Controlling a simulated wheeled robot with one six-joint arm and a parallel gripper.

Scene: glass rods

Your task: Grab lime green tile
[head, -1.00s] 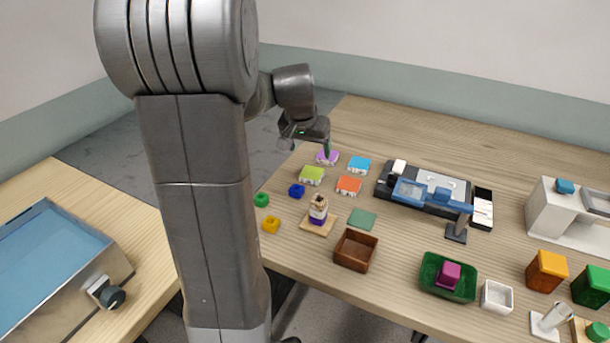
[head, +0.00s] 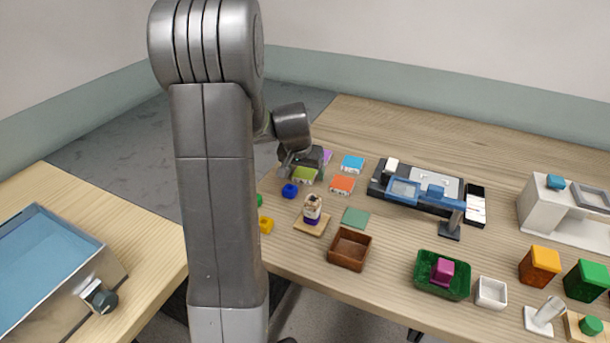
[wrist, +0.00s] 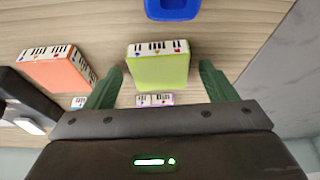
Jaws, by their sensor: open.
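The lime green tile (wrist: 160,70) has a white edge with a piano-key pattern and coloured marks. In the wrist view it lies on the wooden table between the two green fingers of my gripper (wrist: 160,82). The fingers are open, one at each side of the tile, with a gap left on both sides. In the head view my gripper (head: 301,170) is low over the lime green tile (head: 304,175) and hides part of it.
An orange tile (wrist: 58,68) lies left of the lime one in the wrist view. A purple tile (wrist: 155,99) is between the fingers, nearer the palm. A blue block (wrist: 173,8) is at the top. A light blue tile (head: 352,163) and brown box (head: 349,250) stand nearby.

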